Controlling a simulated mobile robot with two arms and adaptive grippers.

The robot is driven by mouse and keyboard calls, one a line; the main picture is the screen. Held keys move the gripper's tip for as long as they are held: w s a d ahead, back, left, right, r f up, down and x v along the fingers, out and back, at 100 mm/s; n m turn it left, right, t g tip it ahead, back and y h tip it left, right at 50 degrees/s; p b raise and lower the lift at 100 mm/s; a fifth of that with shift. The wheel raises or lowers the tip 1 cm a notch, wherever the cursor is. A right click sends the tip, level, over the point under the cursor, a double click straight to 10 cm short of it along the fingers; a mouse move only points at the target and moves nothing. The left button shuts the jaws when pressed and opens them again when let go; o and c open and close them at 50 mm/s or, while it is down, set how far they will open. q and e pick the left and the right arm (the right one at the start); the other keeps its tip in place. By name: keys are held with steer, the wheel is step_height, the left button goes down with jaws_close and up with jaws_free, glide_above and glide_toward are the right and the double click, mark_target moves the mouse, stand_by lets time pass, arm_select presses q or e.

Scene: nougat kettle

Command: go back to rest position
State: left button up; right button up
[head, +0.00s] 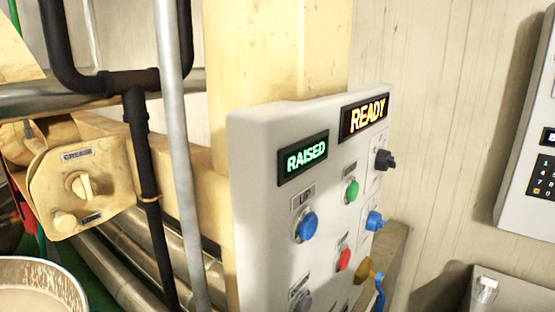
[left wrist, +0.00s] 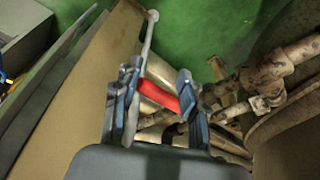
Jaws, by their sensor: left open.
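My left gripper (left wrist: 157,78) shows in the left wrist view, its two dark blue fingers apart. A red bar-like piece (left wrist: 158,95) appears between the fingers; I cannot tell how far beyond them it lies. Neither gripper shows in the head view. The head view shows a grey control panel (head: 262,215) with a green RAISED display (head: 303,158), an orange READY display (head: 366,117), a blue button (head: 306,227), a green button (head: 351,190) and a red button (head: 343,260).
A cream box with a knob (head: 80,190) and dark and grey pipes (head: 176,150) stand left of the panel. A pale-filled kettle (head: 35,295) is at lower left. A keypad unit (head: 535,165) is at right. The left wrist view shows green floor (left wrist: 205,25) and pipes (left wrist: 285,65).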

arm_select(q)
steer(key=s+f+g, duration=0.1)
steer(key=s+f, duration=0.1)
steer(key=f, duration=0.7)
steer(key=s+f, duration=0.3)
steer(key=f, duration=0.7)
steer(key=s+a+f+g, duration=0.1)
steer(key=s+a+f, duration=0.2)
steer(key=s+f, duration=1)
steer(key=shift+s, duration=0.9)
steer(key=shift+a, duration=0.1)
